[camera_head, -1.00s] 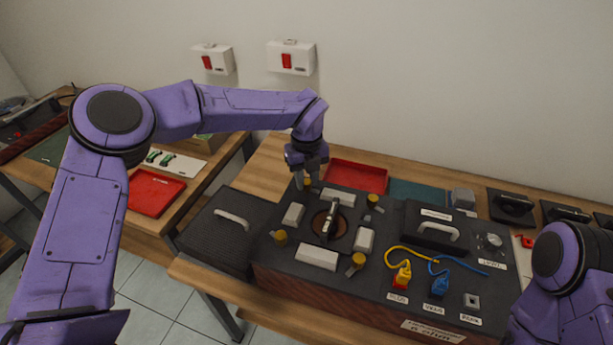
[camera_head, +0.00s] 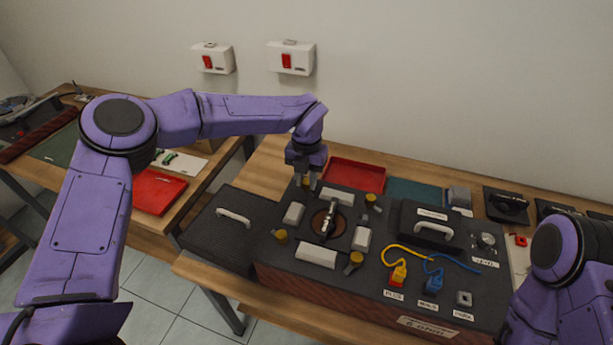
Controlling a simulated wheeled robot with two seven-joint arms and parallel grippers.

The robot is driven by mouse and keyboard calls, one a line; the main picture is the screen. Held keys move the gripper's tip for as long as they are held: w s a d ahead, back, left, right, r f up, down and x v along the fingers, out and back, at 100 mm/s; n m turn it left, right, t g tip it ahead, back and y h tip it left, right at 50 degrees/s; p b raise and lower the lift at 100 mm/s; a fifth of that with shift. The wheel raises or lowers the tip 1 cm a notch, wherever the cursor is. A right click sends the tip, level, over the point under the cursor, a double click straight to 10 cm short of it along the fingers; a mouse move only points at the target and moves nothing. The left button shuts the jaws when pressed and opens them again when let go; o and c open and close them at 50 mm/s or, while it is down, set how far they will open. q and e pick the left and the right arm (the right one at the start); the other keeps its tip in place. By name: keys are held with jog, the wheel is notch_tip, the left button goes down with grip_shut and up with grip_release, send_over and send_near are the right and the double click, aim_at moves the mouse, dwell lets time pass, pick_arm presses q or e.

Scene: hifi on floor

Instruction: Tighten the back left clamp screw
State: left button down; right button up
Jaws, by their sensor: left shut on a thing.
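A dark box-like unit (camera_head: 380,308) stands on the wooden table. A round recess with a metal part (camera_head: 329,219) sits in its left half, with pale blocks and yellow-capped clamp screws around it. The back left clamp screw (camera_head: 306,183) is partly hidden by my left gripper (camera_head: 305,180), which points down from above and is shut on it. The other clamp screws are at the back right (camera_head: 370,199), front left (camera_head: 281,236) and front right (camera_head: 355,260). My right arm shows at the right edge; its gripper is out of view.
A black lid with a handle (camera_head: 222,235) lies left of the unit. A red tray (camera_head: 355,176) lies behind it. Yellow and blue cables with plugs (camera_head: 397,275) lie on the unit's right half, near a black handled cover (camera_head: 432,228). Another red tray (camera_head: 157,191) is on the left table.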

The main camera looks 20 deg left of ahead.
aim_at(306, 181)
dwell(0.5)
pick_arm(q)
jog(key=c, duration=0.9)
grip_release()
jog(key=shift+r, duration=0.1)
notch_tip(306, 181, up, 10)
jog(key=shift+r+b, duration=0.2)
jog(key=shift+b, duration=1)
